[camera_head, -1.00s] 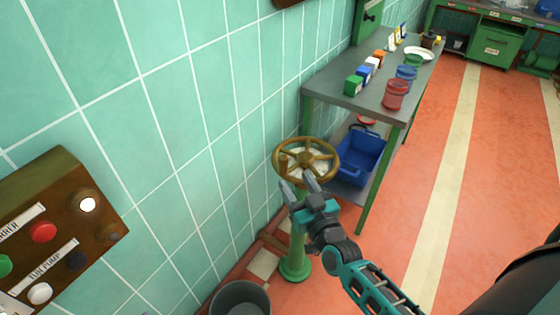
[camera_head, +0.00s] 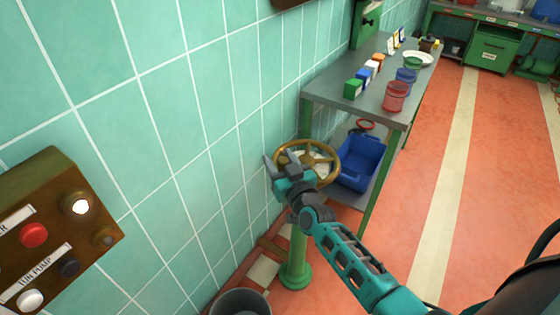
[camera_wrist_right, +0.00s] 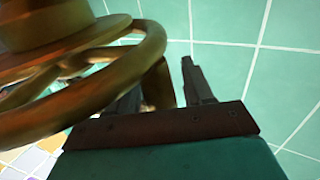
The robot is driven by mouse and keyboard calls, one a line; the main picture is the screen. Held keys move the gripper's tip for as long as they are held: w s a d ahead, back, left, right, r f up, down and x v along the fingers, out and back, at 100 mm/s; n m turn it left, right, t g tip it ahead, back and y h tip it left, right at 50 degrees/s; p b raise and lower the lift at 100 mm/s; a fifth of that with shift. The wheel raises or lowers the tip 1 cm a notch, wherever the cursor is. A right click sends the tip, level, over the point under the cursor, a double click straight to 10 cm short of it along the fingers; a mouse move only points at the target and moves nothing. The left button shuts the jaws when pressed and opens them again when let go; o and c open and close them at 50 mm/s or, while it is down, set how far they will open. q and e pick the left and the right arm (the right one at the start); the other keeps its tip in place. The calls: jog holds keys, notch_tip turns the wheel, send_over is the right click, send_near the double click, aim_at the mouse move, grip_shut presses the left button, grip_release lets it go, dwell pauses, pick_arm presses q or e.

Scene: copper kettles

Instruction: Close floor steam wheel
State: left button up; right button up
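The floor steam wheel (camera_head: 322,155) is a brass-coloured handwheel on a green floor pedestal (camera_head: 297,262), beside the tiled wall. My right gripper (camera_head: 279,165) is at the wheel's left, near side, its fingers apart. In the right wrist view the wheel (camera_wrist_right: 75,112) fills the left side. There one finger of the right gripper (camera_wrist_right: 165,88) is partly behind the rim and the other stands clear to the right. I cannot tell whether the fingers touch the rim. The left gripper is in neither view now.
A grey table (camera_head: 350,102) with small boxes and jars stands behind the wheel, a blue bin (camera_head: 360,160) under it. A button panel (camera_head: 60,215) is on the wall at left. A dark bucket (camera_head: 240,303) stands in front of the pedestal.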

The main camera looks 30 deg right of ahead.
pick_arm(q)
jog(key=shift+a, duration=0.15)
pick_arm(e)
grip_shut()
jog(key=shift+w+r+m+h+p, duration=0.35)
jog(key=shift+m+h+p, duration=0.15)
jog(key=shift+h+p, duration=0.15)
jog(key=shift+w+f+h+p, duration=0.1)
jog(key=shift+w+h+p, duration=0.15)
jog(key=shift+h, duration=0.2)
jog(key=shift+w+m, duration=0.25)
jog(key=shift+m, duration=0.05)
jog(key=shift+w+d+f, duration=0.15)
jog(key=shift+w+d, duration=0.15)
jog(key=shift+w, duration=0.5)
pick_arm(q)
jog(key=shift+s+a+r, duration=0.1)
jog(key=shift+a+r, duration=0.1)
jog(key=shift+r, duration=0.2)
